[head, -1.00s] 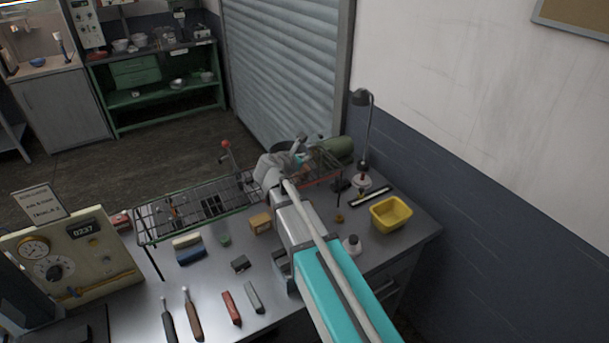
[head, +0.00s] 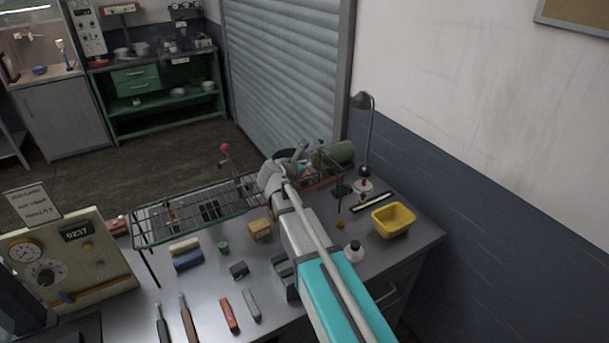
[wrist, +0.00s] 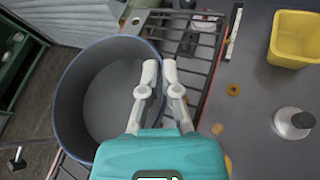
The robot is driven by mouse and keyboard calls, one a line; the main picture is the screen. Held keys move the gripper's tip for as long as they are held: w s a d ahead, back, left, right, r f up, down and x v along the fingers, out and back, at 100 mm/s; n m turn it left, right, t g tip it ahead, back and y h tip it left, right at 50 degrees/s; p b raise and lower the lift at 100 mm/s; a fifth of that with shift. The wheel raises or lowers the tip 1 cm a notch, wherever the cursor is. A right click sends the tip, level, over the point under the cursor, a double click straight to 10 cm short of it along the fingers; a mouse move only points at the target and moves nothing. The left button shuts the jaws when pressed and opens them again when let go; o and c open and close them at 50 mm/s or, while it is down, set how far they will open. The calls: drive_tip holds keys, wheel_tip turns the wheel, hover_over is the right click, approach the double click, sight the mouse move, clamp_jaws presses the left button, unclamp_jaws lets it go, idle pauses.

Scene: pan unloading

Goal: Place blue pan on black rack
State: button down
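The blue pan (wrist: 108,92) is large and round, with a grey inside and a blue rim, and fills the left of the wrist view. In the head view only a dark part of it (head: 286,154) shows beyond my wrist. My gripper (wrist: 161,66) has its fingers close together on the pan's right wall, with the rim between them. A long dark wire rack (head: 157,229) with a green front edge stands left of my arm. The pan is at a red-edged wire rack (wrist: 210,82); whether it rests on it I cannot tell.
A green cylinder (head: 338,152) lies on the right rack, close to the pan. Blocks and tools lie in front of the left rack.

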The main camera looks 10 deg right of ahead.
sight(305, 180)
drive_tip(key=shift+f+b, duration=1.25)
drive_tip(key=shift+f, duration=0.3)
drive_tip(key=c, duration=0.8)
unclamp_jaws()
drive_tip(key=shift+r, duration=0.15)
drive_tip(key=p+v, duration=0.4)
drive_tip(key=v, duration=0.8)
drive_tip(key=shift+s+d, duration=0.1)
